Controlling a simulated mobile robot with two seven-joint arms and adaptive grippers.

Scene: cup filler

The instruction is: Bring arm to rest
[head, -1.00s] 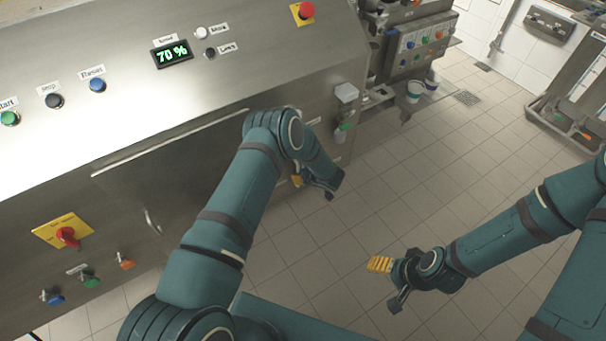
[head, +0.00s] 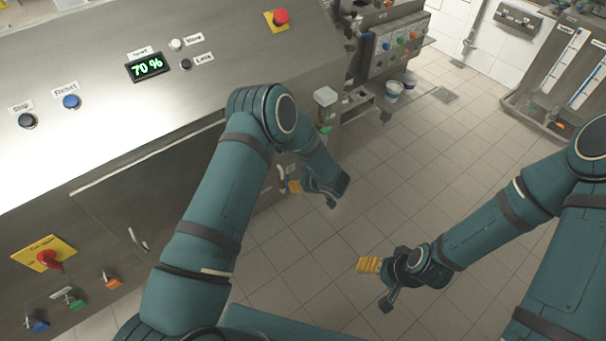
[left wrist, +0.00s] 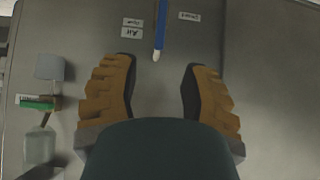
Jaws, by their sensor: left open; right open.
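My left arm comes in from the left in the head view, bent at the elbow. Its gripper (head: 312,192) hangs in front of the machine's lower panel, partly hidden by my own forearm. In the left wrist view the left gripper (left wrist: 158,95) shows two yellow ridged fingers spread apart with nothing between them. My right gripper (head: 376,282) is over the tiled floor, with yellow fingers pointing left, open and apparently empty.
The steel machine (head: 100,130) with a display (head: 150,67) reading 70 % fills the left side. A blue handle (left wrist: 161,25) lies ahead of the left fingers. The tiled floor (head: 420,180) is clear.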

